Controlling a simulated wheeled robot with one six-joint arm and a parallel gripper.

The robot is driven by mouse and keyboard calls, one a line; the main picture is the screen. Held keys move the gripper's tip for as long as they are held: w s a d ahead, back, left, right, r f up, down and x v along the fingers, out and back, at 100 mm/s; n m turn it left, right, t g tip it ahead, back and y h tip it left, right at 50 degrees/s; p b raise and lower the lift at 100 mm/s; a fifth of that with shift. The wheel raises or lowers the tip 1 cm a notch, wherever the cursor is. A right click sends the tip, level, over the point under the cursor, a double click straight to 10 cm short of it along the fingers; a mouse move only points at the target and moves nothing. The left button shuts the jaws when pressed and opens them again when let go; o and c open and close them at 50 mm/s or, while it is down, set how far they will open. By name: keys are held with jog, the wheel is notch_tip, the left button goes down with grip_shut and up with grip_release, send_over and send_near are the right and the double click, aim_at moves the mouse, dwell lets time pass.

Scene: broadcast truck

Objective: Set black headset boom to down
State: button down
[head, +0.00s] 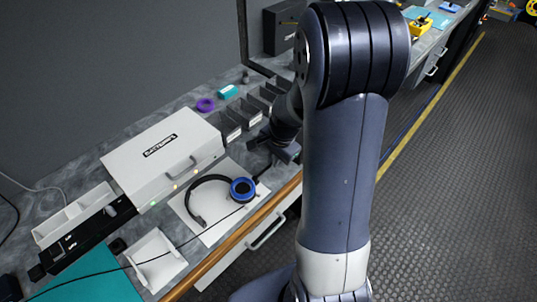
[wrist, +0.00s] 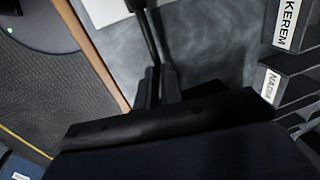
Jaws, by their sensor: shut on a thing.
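The black headset (head: 197,192) lies on a white sheet (head: 213,233) on the grey counter, with a blue ear cup (head: 242,189) on its right side. A thin black boom (head: 264,170) reaches from the cup up toward my gripper (head: 272,152). In the wrist view the boom (wrist: 148,30) runs as a dark rod down between the two fingers of my gripper (wrist: 160,88), which are shut on it.
A white case labelled BATTERIES (head: 165,150) stands behind the headset. Dark labelled bins (head: 240,120) stand near my gripper and show at the right of the wrist view. A wooden edge (head: 235,238) borders the counter.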

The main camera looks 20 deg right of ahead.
jog(key=s+m, duration=0.1)
jog(key=m, duration=0.1)
jog(key=shift+s+d+m+h, duration=0.25)
jog(key=shift+s+m+h, duration=0.05)
jog(key=shift+s, duration=0.1)
jog(key=shift+s+m+h+p, duration=0.35)
jog(key=shift+s+m, duration=0.55)
jog(key=shift+m, duration=0.6)
jog(key=c, duration=1.5)
grip_release()
jog(key=shift+c, duration=0.2)
notch_tip(320, 180, up, 11)
jog(key=s, duration=0.2)
jog(key=shift+f, duration=0.2)
jog(key=shift+s, duration=0.1)
